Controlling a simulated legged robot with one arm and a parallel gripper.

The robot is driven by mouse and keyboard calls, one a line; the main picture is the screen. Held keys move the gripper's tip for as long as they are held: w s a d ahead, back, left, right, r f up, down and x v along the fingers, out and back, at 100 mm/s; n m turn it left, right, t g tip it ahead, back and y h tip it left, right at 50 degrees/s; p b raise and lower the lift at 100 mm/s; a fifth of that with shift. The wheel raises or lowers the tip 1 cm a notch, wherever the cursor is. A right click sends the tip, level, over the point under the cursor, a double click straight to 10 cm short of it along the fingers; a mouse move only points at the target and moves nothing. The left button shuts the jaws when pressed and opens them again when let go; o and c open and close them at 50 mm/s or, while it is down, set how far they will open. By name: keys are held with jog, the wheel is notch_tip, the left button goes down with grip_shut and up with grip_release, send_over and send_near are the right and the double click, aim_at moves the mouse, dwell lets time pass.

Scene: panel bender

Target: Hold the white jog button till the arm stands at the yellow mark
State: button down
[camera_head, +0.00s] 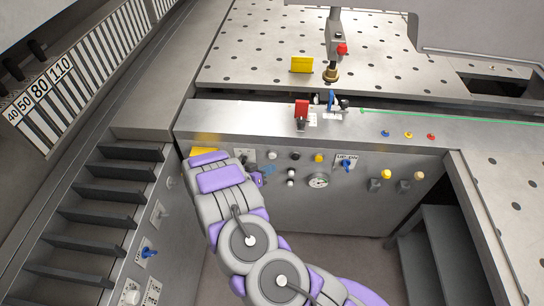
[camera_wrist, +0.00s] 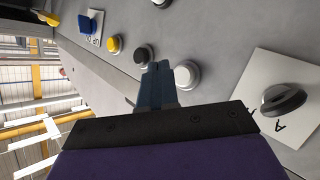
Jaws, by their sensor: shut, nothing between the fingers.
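The white button (camera_head: 272,155) sits in the upper row of the front control panel, left of a black button. In the wrist view the white button (camera_wrist: 187,75) shows just right of my fingertips (camera_wrist: 160,82), which partly cover its edge. I cannot tell whether they touch it. My gripper (camera_head: 266,172) is shut and empty, close to the panel. The machine arm (camera_head: 336,40), with a red knob and a brass foot, stands upright over the perforated table. The yellow mark (camera_head: 302,64) is a small plate on the table, a little left of the brass foot.
Near the white button are a black button (camera_wrist: 145,55), a yellow button (camera_wrist: 115,44), a blue UP-DN switch (camera_head: 346,164) and a dark rotary knob (camera_wrist: 284,98). A gauge (camera_head: 318,181) sits lower. A red-topped part (camera_head: 301,110) stands on the ledge above the panel.

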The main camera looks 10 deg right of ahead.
jog(key=shift+w+d, duration=0.1)
jog(key=shift+w, duration=0.75)
jog(key=shift+w+d, duration=0.15)
dwell(1.4)
jog(key=shift+w, duration=0.2)
jog(key=shift+w+d+r, duration=0.1)
jog(key=shift+w+d, duration=0.1)
jog(key=shift+w, duration=0.2)
dwell(2.1)
jog(key=shift+s, duration=0.1)
jog(key=shift+s+a+b, duration=0.25)
jog(key=shift+s+b, duration=0.05)
jog(key=shift+s, duration=0.45)
jog(key=shift+s+a+b, duration=0.15)
jog(key=shift+s+a, duration=0.1)
jog(key=shift+s, duration=0.55)
jog(key=shift+s+a+b, duration=0.1)
jog(key=shift+s+a, duration=0.15)
jog(key=shift+s, duration=0.5)
jog(key=shift+s+a+b, duration=0.15)
jog(key=shift+s+a, duration=0.1)
jog(key=shift+s, duration=0.55)
jog(key=shift+a, duration=0.1)
